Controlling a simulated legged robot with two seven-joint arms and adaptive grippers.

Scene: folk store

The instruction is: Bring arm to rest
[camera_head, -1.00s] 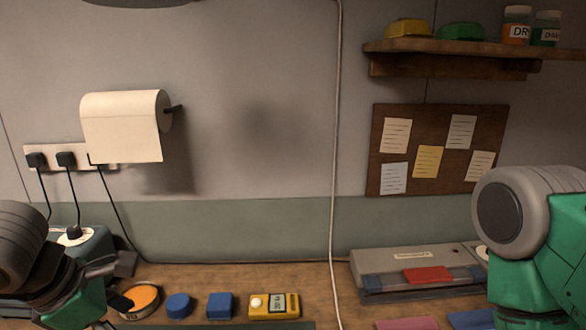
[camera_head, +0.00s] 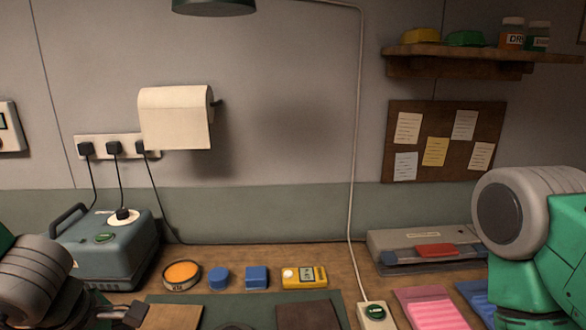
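My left arm (camera_head: 35,280) comes in at the lower left corner, in front of the blue-grey box. The end of my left gripper (camera_head: 128,314) shows low, beside a tan board on the bench; whether its fingers are apart is unclear. My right arm (camera_head: 530,235) stands bent at the right edge, a grey rounded joint above a green link. Its gripper is out of view below.
The wooden bench holds a blue-grey box (camera_head: 108,250), an orange-topped round tin (camera_head: 181,275), blue blocks (camera_head: 256,278), a yellow meter (camera_head: 304,277) and a grey laminator-like machine (camera_head: 425,247). Pink (camera_head: 432,308) and blue sheets lie near my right arm.

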